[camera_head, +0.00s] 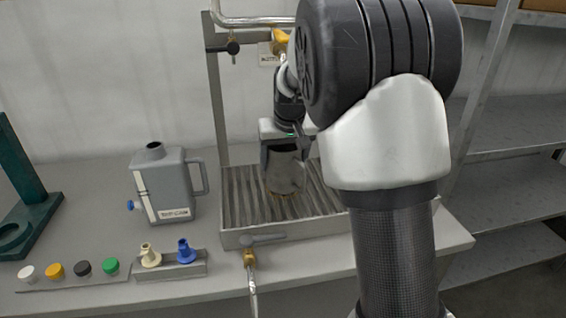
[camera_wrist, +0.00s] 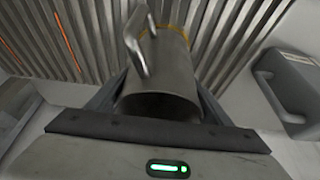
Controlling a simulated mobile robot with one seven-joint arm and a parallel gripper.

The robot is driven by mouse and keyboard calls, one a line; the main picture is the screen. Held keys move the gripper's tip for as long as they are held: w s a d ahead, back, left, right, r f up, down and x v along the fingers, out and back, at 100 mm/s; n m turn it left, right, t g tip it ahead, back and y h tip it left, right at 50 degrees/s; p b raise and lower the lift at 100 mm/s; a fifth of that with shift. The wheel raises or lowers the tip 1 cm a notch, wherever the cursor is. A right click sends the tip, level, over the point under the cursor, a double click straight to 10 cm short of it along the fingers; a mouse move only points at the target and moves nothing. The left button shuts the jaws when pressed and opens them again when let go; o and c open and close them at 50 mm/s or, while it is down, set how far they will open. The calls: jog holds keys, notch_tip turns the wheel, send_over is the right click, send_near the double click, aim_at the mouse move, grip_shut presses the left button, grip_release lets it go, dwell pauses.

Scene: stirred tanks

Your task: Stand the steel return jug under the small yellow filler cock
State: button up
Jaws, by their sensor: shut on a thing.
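The steel jug (camera_head: 286,174) is upright over the slatted drip tray (camera_head: 240,238). My gripper (camera_head: 285,147) is shut on it near its rim. In the wrist view the jug (camera_wrist: 162,78) shows its open mouth towards me and its handle to the upper left. A yellow ring mark (camera_wrist: 186,30) shows at the jug's base on the slats. I cannot tell whether the base touches them. A yellow cock (camera_head: 280,40) is on the pipe above, partly hidden by my arm, with a partly hidden label below it. A black cock (camera_head: 233,48) hangs left of it.
A grey can (camera_head: 165,188) with a blue tap stands left of the tray. A small rack (camera_head: 170,267) holds a cream and a blue fitting. Several coloured caps (camera_head: 82,268) lie front left. A brass drain cock (camera_head: 249,259) projects at the tray's front. Shelves are at right.

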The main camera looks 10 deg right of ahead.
jog(key=shift+f, duration=0.2)
jog(key=shift+f, duration=0.1)
jog(key=o, duration=1.2)
jog(key=shift+c, duration=0.2)
jog(key=shift+r, duration=0.35)
jog(key=p+v, duration=0.2)
jog(key=v, duration=0.9)
jog(key=s+r, duration=0.4)
jog(key=s, duration=0.9)
jog(key=s+f, duration=0.2)
jog(key=s, duration=0.6)
jog(key=s+f+t, duration=0.1)
jog(key=s+f, duration=0.2)
jog(key=s, duration=0.6)
